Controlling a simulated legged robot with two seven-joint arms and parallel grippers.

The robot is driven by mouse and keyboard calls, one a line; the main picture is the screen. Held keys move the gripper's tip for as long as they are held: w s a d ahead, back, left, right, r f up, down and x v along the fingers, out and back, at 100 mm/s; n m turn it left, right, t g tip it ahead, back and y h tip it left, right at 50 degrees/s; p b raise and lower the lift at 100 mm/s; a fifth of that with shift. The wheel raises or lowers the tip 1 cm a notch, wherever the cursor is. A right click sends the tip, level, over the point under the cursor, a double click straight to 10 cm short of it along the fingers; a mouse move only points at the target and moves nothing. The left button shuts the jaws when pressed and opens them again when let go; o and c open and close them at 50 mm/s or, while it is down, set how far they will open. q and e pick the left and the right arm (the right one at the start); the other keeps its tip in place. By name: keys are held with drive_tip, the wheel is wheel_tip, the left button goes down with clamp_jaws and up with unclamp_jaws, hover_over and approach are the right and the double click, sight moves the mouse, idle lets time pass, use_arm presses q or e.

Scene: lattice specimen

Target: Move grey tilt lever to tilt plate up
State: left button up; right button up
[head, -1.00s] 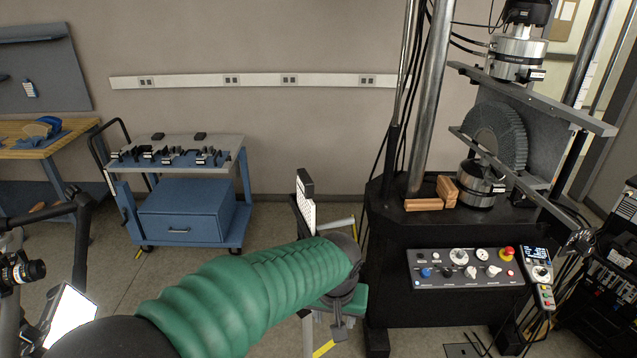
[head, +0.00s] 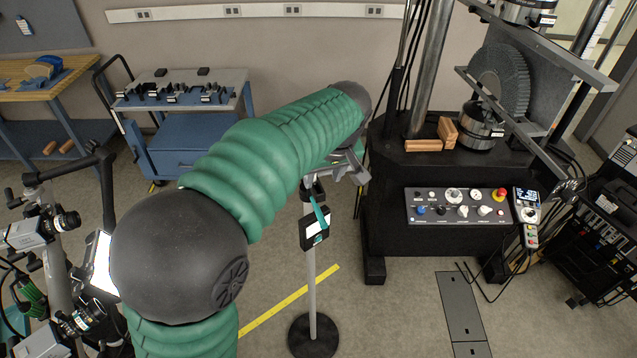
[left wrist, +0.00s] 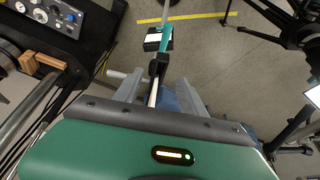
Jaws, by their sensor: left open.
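My left gripper (head: 350,164) is open, over the top of a stand with a thin grey post (head: 311,268). In the left wrist view its two grey fingers (left wrist: 162,80) lie either side of a narrow black and white upright part (left wrist: 155,73), which looks like the plate seen edge-on. A short grey rod (left wrist: 114,74), which looks like the tilt lever, sticks out beside the left finger. I cannot tell whether they touch. A black box with a white label (head: 314,230) is on the post. My green arm hides the stand's top in the head view.
A testing machine with a control panel (head: 458,206) stands to the right. A blue cart (head: 236,78) with small parts is behind my arm. A black camera stand (head: 72,174) is at the left.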

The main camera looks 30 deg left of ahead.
sight(317, 193)
use_arm(q)
drive_tip(key=p+x, duration=0.2)
drive_tip(key=x, duration=0.6)
drive_tip(key=shift+d, duration=0.1)
drive_tip(key=shift+a+f, duration=0.4)
drive_tip(key=shift+f, duration=0.05)
drive_tip(key=shift+d+r, duration=0.1)
drive_tip(key=shift+d, duration=0.15)
clamp_jaws()
